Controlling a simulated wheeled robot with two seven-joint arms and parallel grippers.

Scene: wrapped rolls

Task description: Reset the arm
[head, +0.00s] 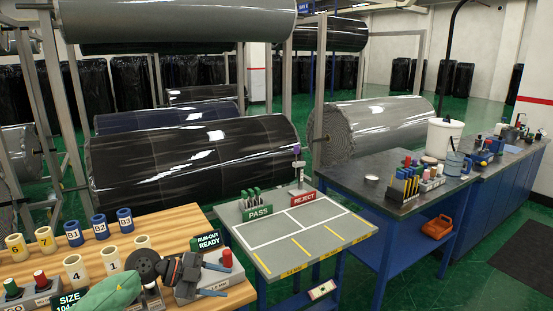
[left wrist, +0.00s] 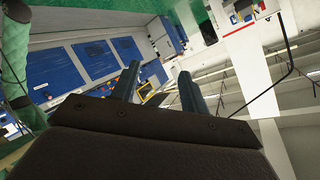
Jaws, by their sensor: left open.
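My left gripper (head: 218,281) is at the lower left of the head view, over the near right part of the wooden table (head: 178,222). It is dark, at the end of my green-sleeved arm, beside the grey RUN-OUT READY box (head: 228,265). In the left wrist view, its two fingers (left wrist: 158,70) stand apart with nothing held between them. The wrist camera looks past them at blue cabinets (left wrist: 80,65) and the room, tilted. My right gripper is not in view.
Several numbered cups (head: 74,234) stand on the wooden table. A PASS/REJECT table (head: 290,250) with green and red signs is to the right, its marked top mostly clear. A dark bench (head: 385,205) holds tools. Wrapped rolls (head: 195,160) lie on racks behind.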

